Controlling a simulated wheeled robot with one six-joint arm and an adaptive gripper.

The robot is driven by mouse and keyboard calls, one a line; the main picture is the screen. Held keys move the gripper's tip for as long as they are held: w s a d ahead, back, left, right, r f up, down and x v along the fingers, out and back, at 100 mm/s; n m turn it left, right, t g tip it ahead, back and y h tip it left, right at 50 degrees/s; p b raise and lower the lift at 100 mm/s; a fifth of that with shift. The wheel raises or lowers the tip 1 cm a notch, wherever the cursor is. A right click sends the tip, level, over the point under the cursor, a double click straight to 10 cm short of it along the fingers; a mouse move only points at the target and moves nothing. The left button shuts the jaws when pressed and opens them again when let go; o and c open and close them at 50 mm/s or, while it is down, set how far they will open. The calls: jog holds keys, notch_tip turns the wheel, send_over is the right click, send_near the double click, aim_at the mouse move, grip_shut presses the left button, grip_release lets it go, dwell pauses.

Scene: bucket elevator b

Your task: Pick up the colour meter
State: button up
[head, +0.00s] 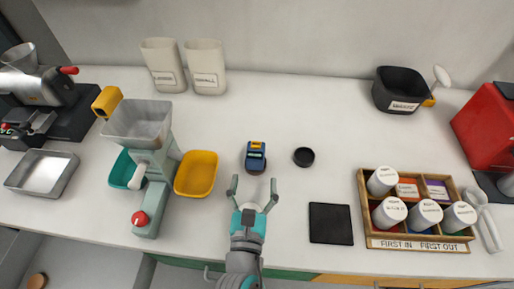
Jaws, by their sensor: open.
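The colour meter (256,158) is a small dark blue handheld device with a yellow end and a small screen. It lies on the white counter near the middle of the head view. My gripper (254,189) is just in front of it, on the near side, with its two fingers spread apart and pointing toward it. Nothing is between the fingers. The meter appears apart from the fingertips; the height of my gripper above the counter is hard to tell.
A black round cap (304,157) lies right of the meter, and a black square pad (330,223) nearer. A yellow tray (196,174) and a grey-green bucket machine (141,125) stand left. A wooden rack (416,243) of jars is right. The counter behind the meter is clear.

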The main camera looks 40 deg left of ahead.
aim_at(255, 149)
jog(key=x, duration=0.5)
jog(key=shift+a+f+x, duration=0.1)
jog(key=shift+f+x, duration=0.05)
jog(key=shift+x, duration=1.2)
jog(key=shift+a+f+x, duration=0.15)
jog(key=shift+x, duration=1.2)
jog(key=shift+s, duration=0.15)
grip_shut()
